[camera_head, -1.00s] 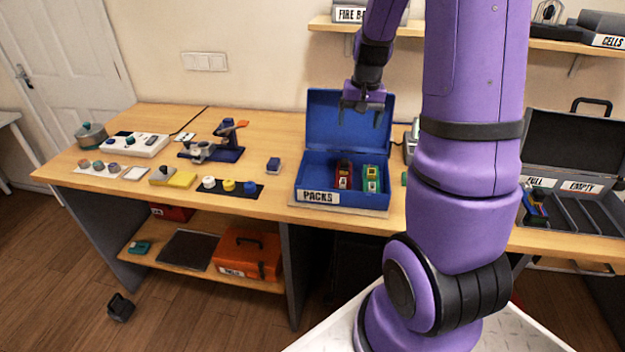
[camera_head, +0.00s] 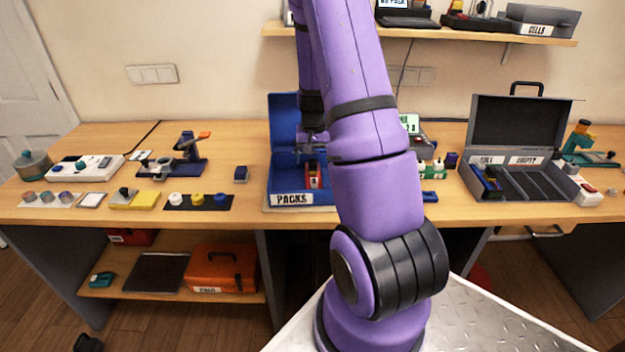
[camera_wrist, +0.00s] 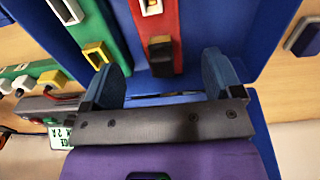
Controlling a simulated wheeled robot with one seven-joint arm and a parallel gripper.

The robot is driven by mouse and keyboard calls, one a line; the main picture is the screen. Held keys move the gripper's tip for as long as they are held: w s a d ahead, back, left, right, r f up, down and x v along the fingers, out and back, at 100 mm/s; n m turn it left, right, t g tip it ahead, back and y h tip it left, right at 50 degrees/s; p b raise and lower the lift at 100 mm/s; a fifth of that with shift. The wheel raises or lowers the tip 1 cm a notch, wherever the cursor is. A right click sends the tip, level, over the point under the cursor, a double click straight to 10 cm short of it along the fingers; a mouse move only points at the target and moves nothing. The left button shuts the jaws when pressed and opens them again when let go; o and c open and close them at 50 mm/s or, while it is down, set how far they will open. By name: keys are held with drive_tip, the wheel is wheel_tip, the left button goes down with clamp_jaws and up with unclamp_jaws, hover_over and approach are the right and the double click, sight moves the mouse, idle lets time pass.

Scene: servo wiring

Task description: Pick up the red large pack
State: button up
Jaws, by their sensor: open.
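A red pack (camera_head: 313,175) stands in the blue box labelled PACKS (camera_head: 290,198), partly hidden by my arm in the head view. In the wrist view the red pack (camera_wrist: 163,25) shows with a dark block on its near end. My gripper (camera_wrist: 163,75) is open and empty; its two blue fingers point into the box, either side of the red pack's line. The gripper (camera_head: 312,138) also shows over the box in the head view. How far the fingertips are above the pack I cannot tell.
A green pack (camera_wrist: 95,25) with a yellow connector lies left of the red one in the wrist view, close to the left finger. The box's walls surround both. An open grey case (camera_head: 525,150) stands on the table to the right.

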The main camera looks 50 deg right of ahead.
sight(313, 163)
wheel_tip(313, 163, down, 5)
drive_tip(key=shift+r, duration=0.1)
drive_tip(key=shift+c, duration=0.2)
clamp_jaws()
